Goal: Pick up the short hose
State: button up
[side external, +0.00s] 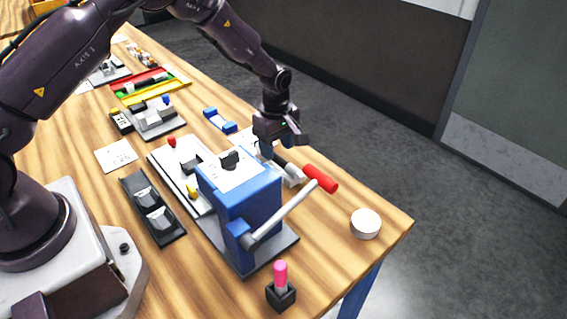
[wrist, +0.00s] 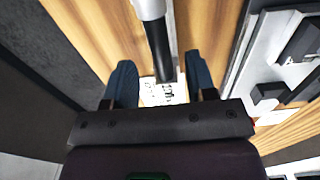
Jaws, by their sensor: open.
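A short black tube-like piece (side external: 280,160) with a pale grey collar (side external: 293,175) lies on the table just below my gripper (side external: 277,147); it looks like the short hose, though I cannot be sure. In the wrist view, the black tube (wrist: 159,50) reaches down between the two blue fingers of my gripper (wrist: 163,82). The fingers are apart, with a gap on each side of the tube. Its far end is partly hidden by my gripper in the side view.
A blue press-like fixture (side external: 240,200) with a grey lever stands close by on a plate. A white round disc (side external: 365,223) sits near the table corner. A blue bar-shaped part (side external: 220,121) lies behind. A pink-topped piece (side external: 281,275) stands in front. The table edge is close on the right.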

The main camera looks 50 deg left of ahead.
aim_at(277, 155)
jog(key=shift+f, duration=1.5)
grip_shut()
jog(key=shift+r, duration=0.15)
